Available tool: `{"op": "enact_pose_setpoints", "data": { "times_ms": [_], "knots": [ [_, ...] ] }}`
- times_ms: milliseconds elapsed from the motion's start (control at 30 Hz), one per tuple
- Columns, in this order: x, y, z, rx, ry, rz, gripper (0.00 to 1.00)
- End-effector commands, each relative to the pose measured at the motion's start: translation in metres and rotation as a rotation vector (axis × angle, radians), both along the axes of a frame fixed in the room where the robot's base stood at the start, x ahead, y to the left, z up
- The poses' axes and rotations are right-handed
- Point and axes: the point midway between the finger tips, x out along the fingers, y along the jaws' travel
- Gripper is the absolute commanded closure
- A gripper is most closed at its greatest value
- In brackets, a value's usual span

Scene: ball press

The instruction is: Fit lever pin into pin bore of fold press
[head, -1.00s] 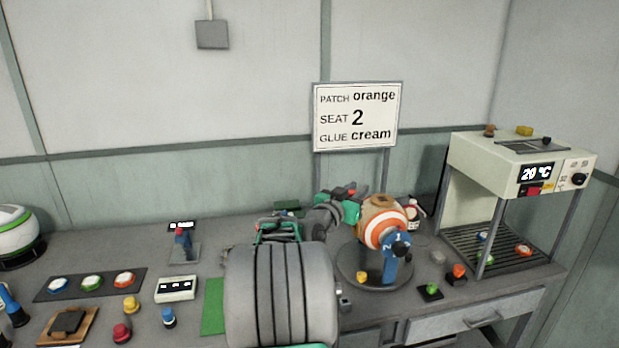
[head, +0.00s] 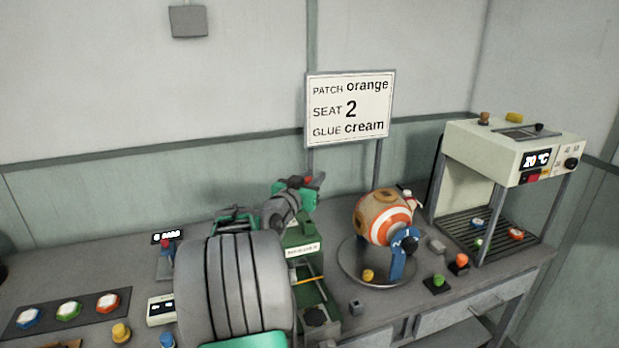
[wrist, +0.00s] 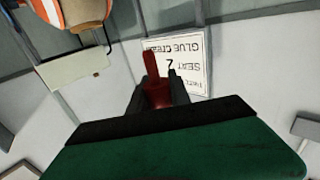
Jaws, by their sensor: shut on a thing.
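My gripper (head: 306,184) is shut on the red lever pin (head: 309,181), raised above the bench. In the wrist view the pin (wrist: 153,68) stands between the two dark fingertips (wrist: 158,85), its narrow end pointing away from my palm. The green machine with a white label (head: 302,249), which looks like the fold press, stands on the bench below and in front of my gripper. My arm hides its left side. The pin is apart from it. I cannot make out the pin bore.
The striped ball (head: 378,221) sits on a round stand with a blue clamp (head: 397,262) to the right. A sign (head: 349,110) stands behind. A cream heater (head: 512,150) is at the far right. Small knobs and a grey cube (head: 355,308) lie on the bench.

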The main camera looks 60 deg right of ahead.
Motion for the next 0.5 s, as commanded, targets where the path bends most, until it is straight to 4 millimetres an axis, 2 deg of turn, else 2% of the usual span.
{"op": "enact_pose_setpoints", "data": {
  "times_ms": [167,500],
  "knots": [
    [0.0,0.0,-0.009,0.0,0.001,0.0,1.0],
    [0.002,0.001,-0.045,0.0,0.001,0.003,1.0]
  ]
}}
